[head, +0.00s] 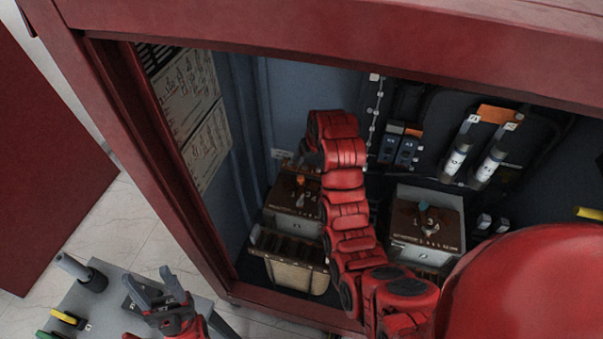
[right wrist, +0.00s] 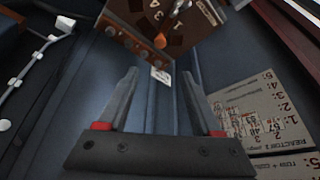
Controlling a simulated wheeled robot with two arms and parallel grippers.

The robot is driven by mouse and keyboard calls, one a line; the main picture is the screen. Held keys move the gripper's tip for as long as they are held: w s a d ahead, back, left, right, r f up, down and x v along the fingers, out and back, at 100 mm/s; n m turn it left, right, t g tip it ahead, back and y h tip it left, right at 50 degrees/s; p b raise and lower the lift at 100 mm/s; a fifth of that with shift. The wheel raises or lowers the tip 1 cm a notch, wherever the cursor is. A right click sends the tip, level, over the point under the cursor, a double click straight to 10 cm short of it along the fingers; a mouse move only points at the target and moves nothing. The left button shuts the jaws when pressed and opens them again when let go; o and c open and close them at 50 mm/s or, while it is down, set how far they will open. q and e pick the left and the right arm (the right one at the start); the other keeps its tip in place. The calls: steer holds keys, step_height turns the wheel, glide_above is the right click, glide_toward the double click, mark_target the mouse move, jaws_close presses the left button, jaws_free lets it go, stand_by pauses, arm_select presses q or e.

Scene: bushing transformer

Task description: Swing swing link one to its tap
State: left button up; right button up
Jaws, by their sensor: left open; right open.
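A box with a brown numbered top (head: 297,198) stands at the left inside the cabinet in the head view, with a small orange-tipped piece (head: 301,180) on it. A second brown-topped box (head: 425,222) stands to its right. I cannot tell which link is swing link one. In the right wrist view a brown numbered panel (right wrist: 140,42) with an orange-tipped link (right wrist: 180,8) is beyond the fingertips. My right gripper (right wrist: 160,88) is open and empty, apart from the panel; in the head view my arm hides it. My left gripper (head: 158,288) is open and empty outside the cabinet.
A tan bin (head: 298,275) sits in front of the left box. Fuse-like cylinders (head: 470,155) are on the back wall at right. Printed sheets (head: 195,115) cover the left wall. A grey table (head: 85,302) with small parts stands outside. The red cabinet frame (head: 180,170) surrounds the opening.

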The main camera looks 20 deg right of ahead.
steer(key=b, duration=0.6)
glide_toward(301, 177)
steer(key=p+x, duration=0.3)
steer(key=x, duration=0.3)
steer(key=shift+p, duration=0.3)
steer(key=shift+p+x, duration=0.35)
steer(key=shift+x, duration=0.9)
steer(key=shift+c, duration=0.3)
jaws_close()
